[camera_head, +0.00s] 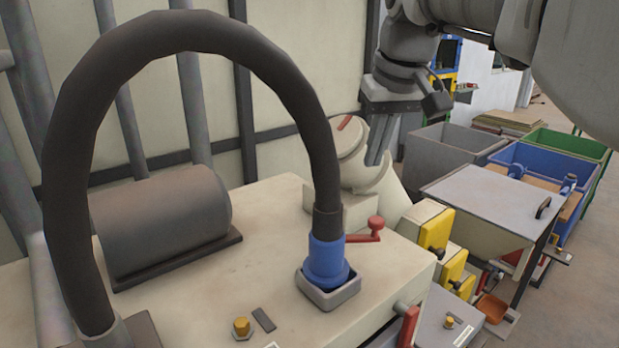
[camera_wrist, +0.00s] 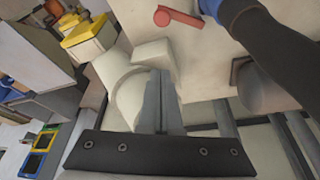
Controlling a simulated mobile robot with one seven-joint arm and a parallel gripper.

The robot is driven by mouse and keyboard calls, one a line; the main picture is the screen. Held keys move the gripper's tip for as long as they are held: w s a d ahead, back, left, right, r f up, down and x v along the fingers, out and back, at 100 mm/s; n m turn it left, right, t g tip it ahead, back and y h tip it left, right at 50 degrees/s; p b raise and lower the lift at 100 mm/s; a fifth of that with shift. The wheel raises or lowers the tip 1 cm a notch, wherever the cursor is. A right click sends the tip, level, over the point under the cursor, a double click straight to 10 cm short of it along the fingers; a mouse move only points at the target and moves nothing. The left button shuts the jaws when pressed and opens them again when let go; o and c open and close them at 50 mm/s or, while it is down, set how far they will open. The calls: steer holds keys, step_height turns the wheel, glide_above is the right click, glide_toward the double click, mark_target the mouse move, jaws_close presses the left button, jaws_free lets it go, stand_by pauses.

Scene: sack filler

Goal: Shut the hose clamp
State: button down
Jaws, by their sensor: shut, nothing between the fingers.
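A thick black hose (camera_head: 290,85) arches over the cream machine top and ends in a blue coupling (camera_head: 327,260). The coupling stands upright in a grey square socket (camera_head: 329,292). A red lever with a round knob (camera_head: 366,232) lies just behind and right of the coupling; I take it for the hose clamp. In the wrist view the red lever (camera_wrist: 178,18) is at the top, beside the blue coupling (camera_wrist: 222,8). My gripper (camera_head: 377,160) is shut and empty, above and behind the red lever, well apart from it. Its closed fingers (camera_wrist: 160,80) show in the wrist view.
A cream rounded housing (camera_head: 355,160) stands close by my gripper. A dark motor cylinder (camera_head: 165,215) sits at the left. Yellow blocks (camera_head: 436,232) and another red handle (camera_head: 408,322) line the machine's right edge. Grey, blue and green bins (camera_head: 565,145) stand at the back right.

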step_height(320, 180, down, 9)
steer(key=shift+s+d+f, duration=0.15)
stand_by(0.6)
